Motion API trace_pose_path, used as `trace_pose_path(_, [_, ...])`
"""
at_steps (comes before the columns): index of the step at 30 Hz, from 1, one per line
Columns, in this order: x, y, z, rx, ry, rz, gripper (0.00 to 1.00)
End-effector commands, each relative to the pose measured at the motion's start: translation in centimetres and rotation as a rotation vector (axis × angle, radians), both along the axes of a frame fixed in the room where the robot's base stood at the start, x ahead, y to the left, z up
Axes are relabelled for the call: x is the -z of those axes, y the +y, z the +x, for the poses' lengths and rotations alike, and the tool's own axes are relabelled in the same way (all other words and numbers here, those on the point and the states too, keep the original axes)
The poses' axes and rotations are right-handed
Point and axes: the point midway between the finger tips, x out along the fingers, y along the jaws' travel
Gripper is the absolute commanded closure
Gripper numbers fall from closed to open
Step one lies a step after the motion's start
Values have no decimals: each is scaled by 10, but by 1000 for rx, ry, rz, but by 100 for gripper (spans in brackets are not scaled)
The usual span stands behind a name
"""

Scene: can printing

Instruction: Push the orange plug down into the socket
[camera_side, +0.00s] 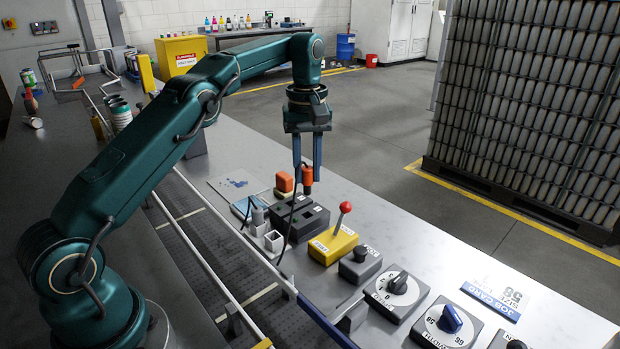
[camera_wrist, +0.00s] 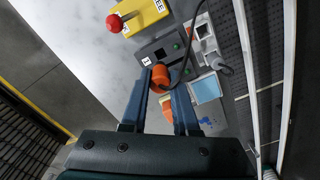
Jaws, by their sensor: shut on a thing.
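The orange plug (camera_side: 307,175) is between the fingertips of my gripper (camera_side: 306,168), which is shut on it. In the wrist view the plug (camera_wrist: 160,76) shows its round orange body between the two blue fingers, with a dark cable running off it. The socket box (camera_side: 313,220) is a dark grey block on the bench, just below and in front of the plug in the side view. In the wrist view the socket box (camera_wrist: 151,52) lies just beyond the plug, partly hidden by it. I cannot tell whether the plug's lower end touches the socket.
An orange block (camera_side: 284,182) stands close left of the plug. A yellow box with a red-knobbed lever (camera_side: 334,246) is right of the socket box. Grey dial boxes (camera_side: 396,290) line the bench further right. A white rail (camera_side: 226,221) runs along the near side.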

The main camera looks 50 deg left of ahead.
Motion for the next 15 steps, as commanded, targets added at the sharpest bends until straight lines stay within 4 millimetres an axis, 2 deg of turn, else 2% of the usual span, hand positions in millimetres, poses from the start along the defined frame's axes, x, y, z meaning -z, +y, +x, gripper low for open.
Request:
trace_pose_path(9, [26,0,-2,-1,2,0,100])
trace_pose_path(15, [36,0,-2,-1,1,1,100])
